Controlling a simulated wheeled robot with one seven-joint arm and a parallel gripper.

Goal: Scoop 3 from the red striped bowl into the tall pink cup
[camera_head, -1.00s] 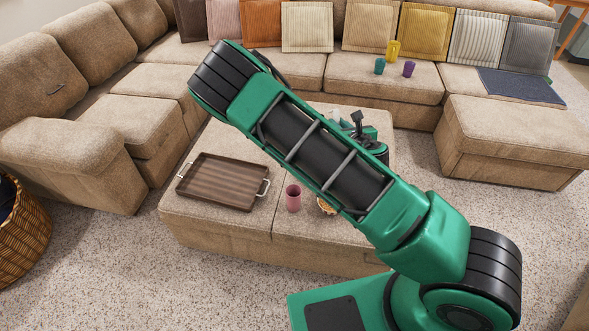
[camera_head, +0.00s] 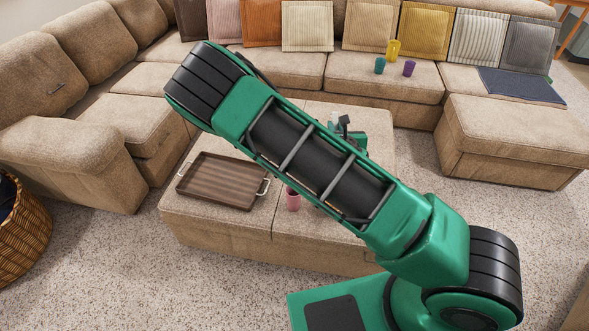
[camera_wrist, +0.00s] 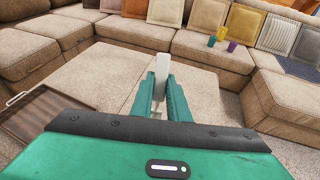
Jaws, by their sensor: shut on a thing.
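The tall pink cup (camera_head: 293,200) stands on the beige ottoman (camera_head: 225,237), partly covered by my arm in the head view. The red striped bowl is hidden behind my arm. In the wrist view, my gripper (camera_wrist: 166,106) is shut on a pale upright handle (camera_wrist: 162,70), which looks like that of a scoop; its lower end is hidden. In the head view my gripper (camera_head: 345,140) shows just past my forearm, over the far part of the ottoman. I cannot tell whether the scoop holds anything.
A brown wooden tray (camera_head: 222,181) with white handles lies on the ottoman, left of the cup. Teal (camera_head: 380,65), yellow (camera_head: 393,48) and purple (camera_head: 409,68) cups stand on the sofa behind. The ottoman's far middle is clear.

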